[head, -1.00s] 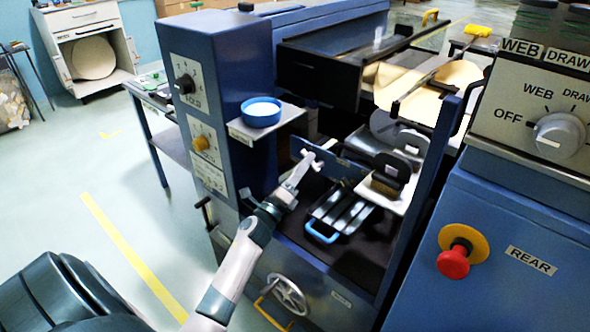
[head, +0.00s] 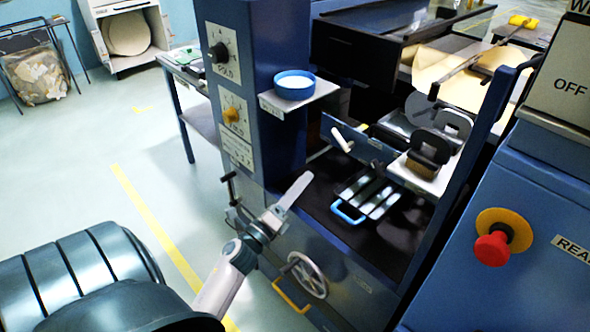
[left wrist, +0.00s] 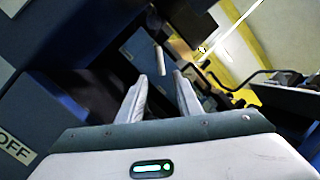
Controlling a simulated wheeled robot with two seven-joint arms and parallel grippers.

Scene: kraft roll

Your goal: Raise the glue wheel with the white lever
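The white lever (head: 342,140) is a short white handle on a blue plate inside the blue machine, tilted in the head view. It also shows in the left wrist view (left wrist: 161,58), beyond the gap between my fingertips. My left gripper (head: 301,183) is in front of the machine's opening, nearer and lower left of the lever, apart from it. In the left wrist view its two pale fingers (left wrist: 162,82) are spread with nothing between them. Dark rounded parts (head: 430,145) sit right of the lever; I cannot tell which is the glue wheel. My right gripper is out of view.
A blue bowl (head: 295,84) stands on a small shelf above the opening. A tray with a blue handle (head: 347,214) lies inside. A handwheel (head: 307,275) is on the front below. A red stop button (head: 492,247) is at the right.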

